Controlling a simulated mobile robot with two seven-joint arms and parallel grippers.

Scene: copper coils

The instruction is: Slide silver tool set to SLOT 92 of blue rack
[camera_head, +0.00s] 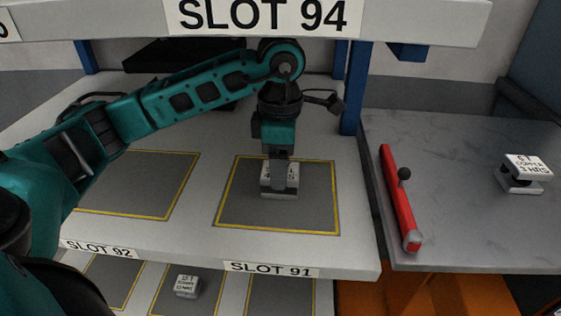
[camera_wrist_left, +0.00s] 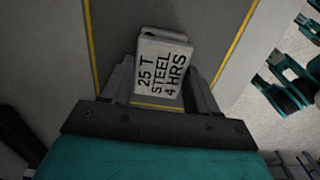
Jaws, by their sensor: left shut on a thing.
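My left gripper (camera_head: 279,184) points down over the yellow-edged grey pad of SLOT 91 (camera_head: 318,212) on the rack's middle shelf. It is shut on a silver-grey block (camera_head: 293,182), seemingly the silver tool set, whose front edge looks at or close to the pad. In the left wrist view the block (camera_wrist_left: 163,65) sits between the two fingers and reads "25 T STEEL 4 HRS". The SLOT 92 pad (camera_head: 150,178) lies to the left and looks bare, partly hidden by my left arm. A blue post (camera_head: 354,95) belongs to the rack. My right gripper is not in view.
The upper shelf edge, labelled SLOT 94 (camera_head: 420,20), hangs over the front. A small light block (camera_head: 187,286) sits on the lower shelf. At right, a grey marble table (camera_head: 450,190) holds a red bar tool (camera_head: 398,198) and another labelled block (camera_head: 525,172).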

